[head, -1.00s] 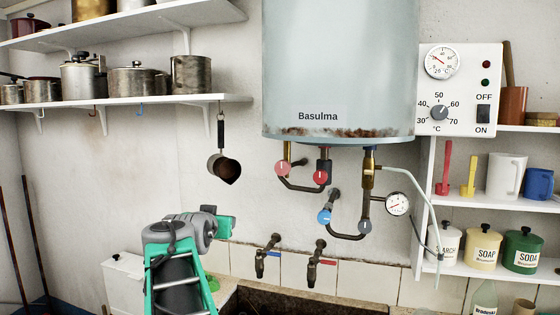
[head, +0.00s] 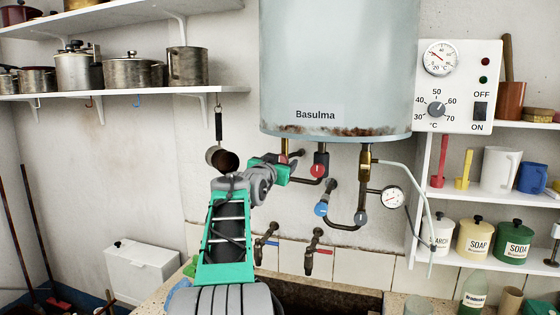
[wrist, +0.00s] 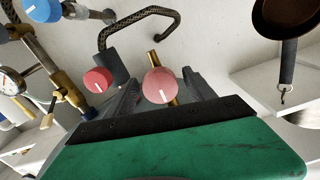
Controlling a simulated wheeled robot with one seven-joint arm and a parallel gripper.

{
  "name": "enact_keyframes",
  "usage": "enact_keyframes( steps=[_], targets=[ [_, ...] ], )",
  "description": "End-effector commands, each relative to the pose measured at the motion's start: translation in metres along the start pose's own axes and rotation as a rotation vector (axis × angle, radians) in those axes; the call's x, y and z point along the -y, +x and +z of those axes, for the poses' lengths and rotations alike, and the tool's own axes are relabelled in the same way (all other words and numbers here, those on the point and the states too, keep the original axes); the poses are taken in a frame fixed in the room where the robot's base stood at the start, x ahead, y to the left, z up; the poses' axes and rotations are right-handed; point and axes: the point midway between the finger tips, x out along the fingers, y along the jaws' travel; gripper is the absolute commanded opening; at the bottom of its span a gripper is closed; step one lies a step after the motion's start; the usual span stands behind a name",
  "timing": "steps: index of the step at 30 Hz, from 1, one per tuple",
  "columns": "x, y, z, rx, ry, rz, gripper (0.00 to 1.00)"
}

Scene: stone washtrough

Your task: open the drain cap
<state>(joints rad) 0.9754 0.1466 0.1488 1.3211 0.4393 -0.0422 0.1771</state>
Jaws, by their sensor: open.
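No part labelled as a drain cap shows, so I cannot tell which fitting it is. Under the grey boiler (head: 335,70) are two red knobs. The left one (wrist: 160,85), on a brass pipe, shows between my open fingers in the wrist view; in the head view my gripper (head: 284,170) mostly hides it. I cannot tell whether the fingers touch it. The other red knob (head: 319,171) is just right of my gripper in the head view; in the wrist view it (wrist: 98,80) lies outside the fingers. A blue knob (head: 321,209) sits lower right.
A pan (head: 222,158) hangs left of my gripper, close to my arm. A bent dark pipe and a gauge (head: 392,197) are to the right. Two taps (head: 313,250) stick out above the stone trough (head: 320,298). Shelves with pots and jars flank the boiler.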

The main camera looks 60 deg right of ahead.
Motion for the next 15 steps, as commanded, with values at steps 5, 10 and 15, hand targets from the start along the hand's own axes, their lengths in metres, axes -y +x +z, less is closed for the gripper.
enact_keyframes(
  steps=[5, 10, 15],
  targets=[
    [0.0002, -0.0004, 0.0003, 0.000, 0.000, 0.000, 0.52],
    [0.0003, -0.0005, 0.0003, 0.001, 0.000, 0.000, 0.38],
    [0.0004, -0.0006, 0.0004, 0.001, 0.000, 0.000, 0.24]
  ],
)
